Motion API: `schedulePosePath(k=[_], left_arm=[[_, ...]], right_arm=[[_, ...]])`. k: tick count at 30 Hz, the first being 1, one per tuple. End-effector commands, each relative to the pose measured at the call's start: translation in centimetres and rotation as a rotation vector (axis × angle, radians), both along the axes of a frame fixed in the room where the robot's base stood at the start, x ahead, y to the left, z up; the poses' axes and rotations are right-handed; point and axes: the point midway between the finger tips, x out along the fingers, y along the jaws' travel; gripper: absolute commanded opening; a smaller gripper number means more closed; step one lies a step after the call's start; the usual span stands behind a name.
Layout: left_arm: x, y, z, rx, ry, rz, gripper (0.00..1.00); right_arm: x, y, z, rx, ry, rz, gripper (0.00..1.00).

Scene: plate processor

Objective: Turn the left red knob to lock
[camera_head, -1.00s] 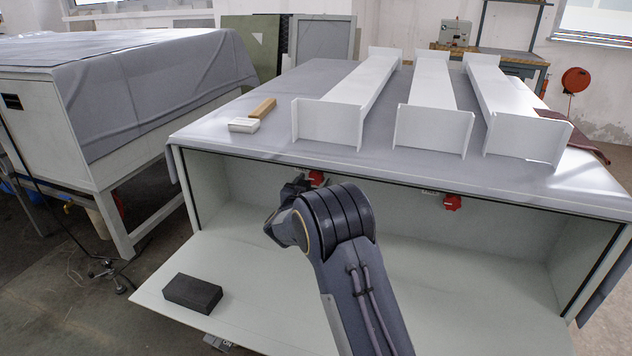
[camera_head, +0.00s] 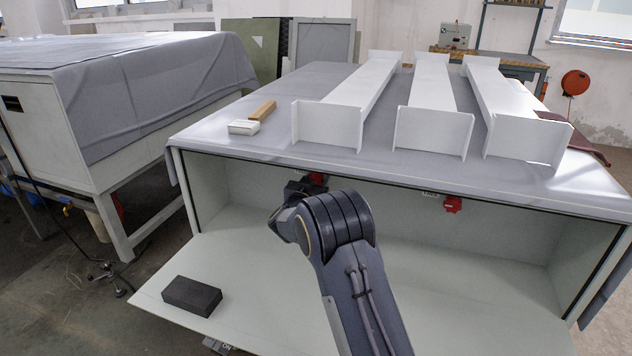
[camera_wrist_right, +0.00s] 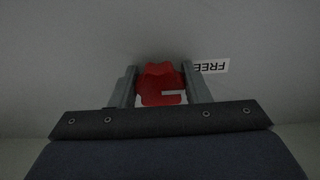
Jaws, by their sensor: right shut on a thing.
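The left red knob (camera_head: 317,179) shows in the head view just behind my right gripper (camera_head: 303,186), under the front edge of the cabinet top. In the right wrist view the red knob (camera_wrist_right: 160,84) sits between the two fingers of my right gripper (camera_wrist_right: 160,90), which is shut on it. A pale notch or mark shows on the knob's face. A label reading "FREE" (camera_wrist_right: 212,66) is beside it, upside down in that view. Part of the knob is hidden by my arm in the head view. My left gripper is not in view.
A second red knob (camera_head: 453,204) is farther right under the same edge. A dark block (camera_head: 192,294) lies on the cabinet's lowered front panel (camera_head: 255,300). The cabinet's inside looks empty.

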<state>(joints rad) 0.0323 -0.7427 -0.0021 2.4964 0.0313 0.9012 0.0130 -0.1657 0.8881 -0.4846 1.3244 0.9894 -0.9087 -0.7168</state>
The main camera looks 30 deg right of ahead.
Motion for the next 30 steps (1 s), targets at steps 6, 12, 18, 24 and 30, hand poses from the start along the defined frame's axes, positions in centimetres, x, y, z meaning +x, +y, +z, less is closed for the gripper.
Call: schedulePosePath(k=[6, 12, 18, 24, 30], left_arm=[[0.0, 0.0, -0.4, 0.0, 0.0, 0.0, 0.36], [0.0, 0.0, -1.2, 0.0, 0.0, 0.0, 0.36], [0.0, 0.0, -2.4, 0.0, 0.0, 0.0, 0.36], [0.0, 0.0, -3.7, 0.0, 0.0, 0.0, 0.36], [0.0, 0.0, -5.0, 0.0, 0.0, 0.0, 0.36]], right_arm=[[0.0, 0.0, -0.1, 0.036, -0.041, 0.0, 0.2], [0.0, 0.0, -0.2, 0.119, -0.139, 0.0, 0.2], [0.0, 0.0, -0.3, 0.236, -0.275, 0.0, 0.2], [0.1, 0.1, -0.4, 0.36, -0.421, 0.0, 0.2], [0.1, 0.1, -0.3, 0.483, -0.566, -0.001, 0.2]])
